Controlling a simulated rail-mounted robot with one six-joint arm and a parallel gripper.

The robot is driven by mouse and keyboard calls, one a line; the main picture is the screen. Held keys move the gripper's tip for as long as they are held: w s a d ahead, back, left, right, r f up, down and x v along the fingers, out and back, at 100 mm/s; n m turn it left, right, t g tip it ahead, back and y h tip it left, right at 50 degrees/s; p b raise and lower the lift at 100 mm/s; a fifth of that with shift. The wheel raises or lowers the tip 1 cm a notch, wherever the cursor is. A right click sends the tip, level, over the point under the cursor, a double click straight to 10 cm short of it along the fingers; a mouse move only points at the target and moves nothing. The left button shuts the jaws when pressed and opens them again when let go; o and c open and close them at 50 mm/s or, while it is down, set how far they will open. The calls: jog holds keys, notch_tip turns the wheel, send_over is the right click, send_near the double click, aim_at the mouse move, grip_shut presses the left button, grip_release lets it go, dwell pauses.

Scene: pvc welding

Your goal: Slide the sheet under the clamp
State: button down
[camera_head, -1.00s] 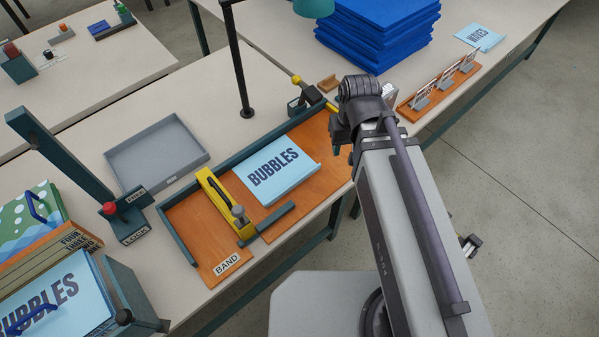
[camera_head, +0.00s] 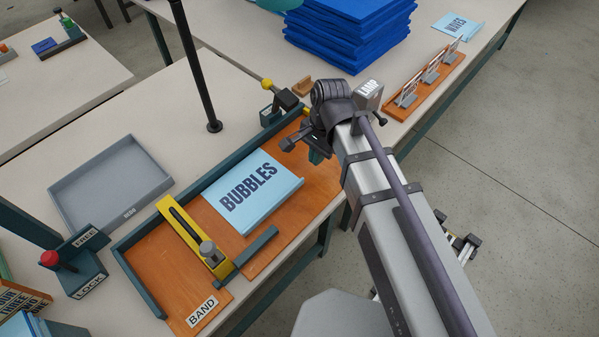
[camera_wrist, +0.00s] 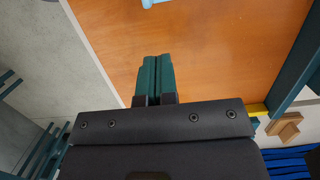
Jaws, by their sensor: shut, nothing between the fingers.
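The light blue sheet marked BUBBLES (camera_head: 250,200) lies on the orange board (camera_head: 283,240), with its right edge looking slightly raised. The yellow slotted clamp bar (camera_head: 188,232) with a grey knob (camera_head: 209,251) crosses the board just left of the sheet. My gripper (camera_head: 318,157) is over the board's right end, right of the sheet and apart from it. In the wrist view its teal fingers (camera_wrist: 154,78) are together and empty above bare orange board. A small piece of the sheet (camera_wrist: 152,3) shows at that view's top edge.
A dark teal fence (camera_head: 205,190) runs along the board's back and left end. A short teal bar (camera_head: 250,252) lies at the front. A black post (camera_head: 200,70) and a grey tray (camera_head: 110,185) stand behind. A FREE/LOCK switch (camera_head: 85,265) is at left.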

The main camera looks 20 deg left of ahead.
aim_at(285, 195)
jog(key=s+a, duration=0.1)
jog(key=s, duration=0.2)
jog(key=s+a, duration=0.2)
jog(key=s, duration=0.2)
jog(key=s+a, duration=0.1)
jog(key=s, duration=0.2)
jog(key=shift+s+a, duration=0.15)
jog(key=shift+s, duration=0.15)
jog(key=shift+f+b, duration=0.7)
jog(key=shift+b, duration=0.05)
jog(key=shift+s, duration=0.1)
jog(key=shift+f, duration=0.1)
